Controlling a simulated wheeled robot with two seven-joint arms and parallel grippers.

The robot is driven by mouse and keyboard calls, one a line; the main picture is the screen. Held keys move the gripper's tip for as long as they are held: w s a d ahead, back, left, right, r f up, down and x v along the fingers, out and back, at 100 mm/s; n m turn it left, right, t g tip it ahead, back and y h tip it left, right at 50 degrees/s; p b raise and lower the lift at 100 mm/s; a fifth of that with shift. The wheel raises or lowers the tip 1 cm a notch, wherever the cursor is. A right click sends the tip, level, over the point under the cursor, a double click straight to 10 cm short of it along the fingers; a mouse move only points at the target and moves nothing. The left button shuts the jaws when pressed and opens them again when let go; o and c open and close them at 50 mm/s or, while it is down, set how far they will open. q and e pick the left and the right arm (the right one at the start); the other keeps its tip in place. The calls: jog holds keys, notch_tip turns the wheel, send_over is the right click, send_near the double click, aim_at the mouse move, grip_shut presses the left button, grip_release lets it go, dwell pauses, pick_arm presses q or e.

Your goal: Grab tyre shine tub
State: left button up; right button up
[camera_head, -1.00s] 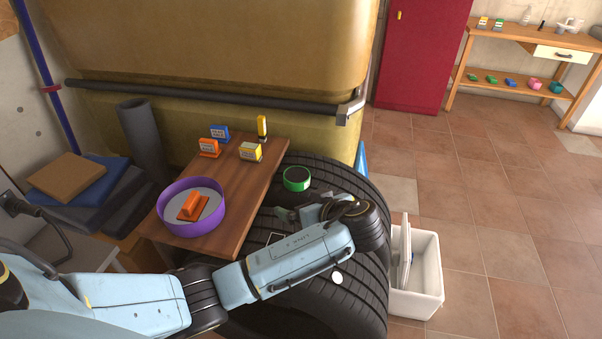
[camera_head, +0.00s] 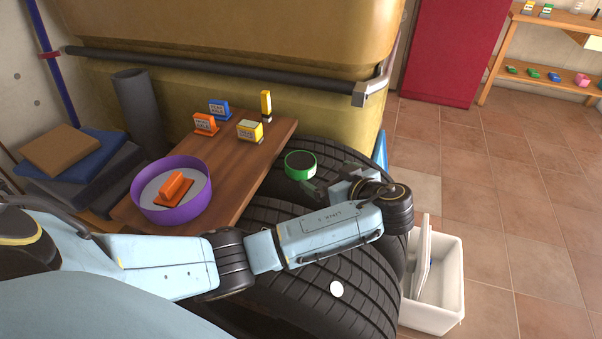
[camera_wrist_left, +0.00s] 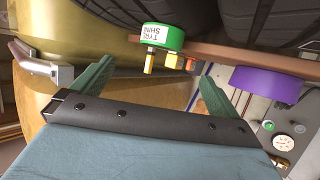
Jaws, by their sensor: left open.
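The tyre shine tub (camera_head: 300,166) is a short green tub with a dark top. It stands on the upper black tyre (camera_head: 345,165), just right of the wooden board. In the left wrist view the tub (camera_wrist_left: 163,37) shows a white label reading TYRE SHINE, and the picture looks upside down. My left gripper (camera_head: 314,190) is close to the tub, on its near right side. In the left wrist view the fingers of my left gripper (camera_wrist_left: 157,76) are spread with nothing between them, and the tub lies beyond their tips. My right gripper is not in view.
The wooden board (camera_head: 232,170) holds a purple bowl (camera_head: 150,208) with an orange item inside, plus several small blue, orange and yellow items. A yellow tank (camera_head: 220,40) with a dark rail rises behind. A white bin (camera_head: 445,285) stands right of the tyres.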

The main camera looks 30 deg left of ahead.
pick_arm(q)
jog(key=b, duration=0.2)
send_near(301, 161)
jog(key=x, duration=0.4)
jog(key=shift+w+d+f, duration=0.1)
jog(key=shift+d+f, duration=0.1)
jog(key=shift+f, duration=0.1)
jog(key=x, duration=0.2)
jog(key=b+x, duration=0.1)
jog(key=x, duration=0.2)
jog(key=shift+a+r, duration=0.15)
jog(key=shift+r, duration=0.05)
jog(key=shift+w+a+f+b, duration=0.1)
jog(key=shift+a+f+b, duration=0.1)
jog(key=shift+a+b, duration=0.25)
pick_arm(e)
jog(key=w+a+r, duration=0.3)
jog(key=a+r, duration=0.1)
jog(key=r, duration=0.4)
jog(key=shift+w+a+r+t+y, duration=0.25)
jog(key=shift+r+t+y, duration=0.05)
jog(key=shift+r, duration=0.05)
pick_arm(q)
jog(key=c, duration=1.2)
jog(key=shift+c, duration=0.3)
jog(key=shift+r, duration=0.15)
